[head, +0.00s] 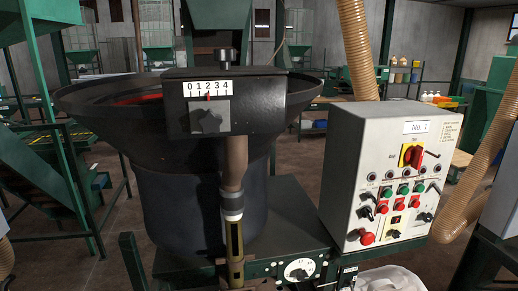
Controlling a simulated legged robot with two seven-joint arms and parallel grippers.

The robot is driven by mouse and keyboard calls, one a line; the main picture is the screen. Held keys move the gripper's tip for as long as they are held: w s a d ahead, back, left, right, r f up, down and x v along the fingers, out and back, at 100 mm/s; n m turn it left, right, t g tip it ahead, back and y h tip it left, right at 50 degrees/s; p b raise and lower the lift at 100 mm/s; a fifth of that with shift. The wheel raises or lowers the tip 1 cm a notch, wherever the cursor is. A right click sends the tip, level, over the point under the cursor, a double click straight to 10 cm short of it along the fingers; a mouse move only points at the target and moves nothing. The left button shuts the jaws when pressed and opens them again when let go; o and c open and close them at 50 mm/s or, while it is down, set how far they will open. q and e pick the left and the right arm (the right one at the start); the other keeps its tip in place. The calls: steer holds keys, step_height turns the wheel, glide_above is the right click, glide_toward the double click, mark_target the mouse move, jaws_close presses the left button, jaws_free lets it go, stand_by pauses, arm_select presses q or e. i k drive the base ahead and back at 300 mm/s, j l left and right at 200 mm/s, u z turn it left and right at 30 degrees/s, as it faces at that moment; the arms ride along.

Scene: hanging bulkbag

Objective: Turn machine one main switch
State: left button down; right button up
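The grey control box (385,180) labelled "No. 1" stands at the right of the machine in the head view. Its main switch (409,155) is a red rotary knob on a yellow plate, near the top middle of the panel. The red handle looks roughly upright, though its exact setting is too small to read. Neither of my grippers is in view, and nothing covers the switch.
Below the switch are rows of smaller knobs and buttons, with a red button (366,238) at lower left. A large dark bowl (120,98) stands left of the box. Tan hoses (358,50) hang behind and at the right.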

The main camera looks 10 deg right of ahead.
mark_target(413, 156)
steer(key=z, duration=1.25)
